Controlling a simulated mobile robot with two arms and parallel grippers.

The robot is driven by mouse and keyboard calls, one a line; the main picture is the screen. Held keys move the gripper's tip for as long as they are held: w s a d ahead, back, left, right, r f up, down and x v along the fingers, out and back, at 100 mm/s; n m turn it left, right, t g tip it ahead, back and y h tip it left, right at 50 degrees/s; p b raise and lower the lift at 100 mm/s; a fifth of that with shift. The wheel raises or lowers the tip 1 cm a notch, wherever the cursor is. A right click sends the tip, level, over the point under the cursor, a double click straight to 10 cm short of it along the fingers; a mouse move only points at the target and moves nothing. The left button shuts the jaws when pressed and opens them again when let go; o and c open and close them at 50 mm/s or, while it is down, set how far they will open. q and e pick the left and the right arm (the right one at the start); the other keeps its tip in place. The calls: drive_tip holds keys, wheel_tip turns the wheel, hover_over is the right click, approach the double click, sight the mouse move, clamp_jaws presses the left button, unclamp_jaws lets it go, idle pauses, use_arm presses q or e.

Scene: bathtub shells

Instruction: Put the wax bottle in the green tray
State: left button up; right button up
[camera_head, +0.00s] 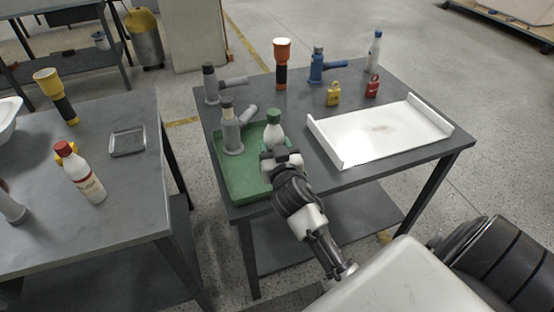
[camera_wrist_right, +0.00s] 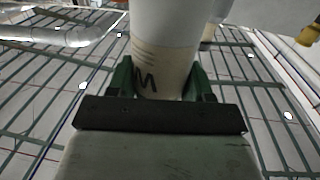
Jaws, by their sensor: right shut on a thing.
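My right gripper (camera_head: 276,152) is shut on a white bottle with a green cap (camera_head: 274,130), which stands roughly upright over the right part of the green tray (camera_head: 247,185). I cannot tell whether its base touches the tray. In the right wrist view, the bottle (camera_wrist_right: 165,45) sits between the green fingers of the right gripper (camera_wrist_right: 160,85), with a cream label and a dark letter showing. The tray lies on the right table's left side. My left gripper is not in view.
A grey bottle jack (camera_head: 232,135) stands in the tray. A white tray (camera_head: 375,132) lies to the right. Behind are a grey jack (camera_head: 210,85), an orange flashlight (camera_head: 281,65) and a blue jack (camera_head: 317,68). A red-capped bottle (camera_head: 82,175) stands on the left table.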

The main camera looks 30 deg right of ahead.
drive_tip(key=shift+s+d+f, duration=0.2)
drive_tip(key=shift+s, duration=0.15)
drive_tip(key=shift+s+f, duration=0.1)
drive_tip(key=shift+f, duration=0.2)
drive_tip(key=shift+f+b, duration=0.5)
drive_tip(key=shift+f, duration=1.3)
drive_tip(key=o, duration=1)
drive_tip(key=shift+f, duration=0.1)
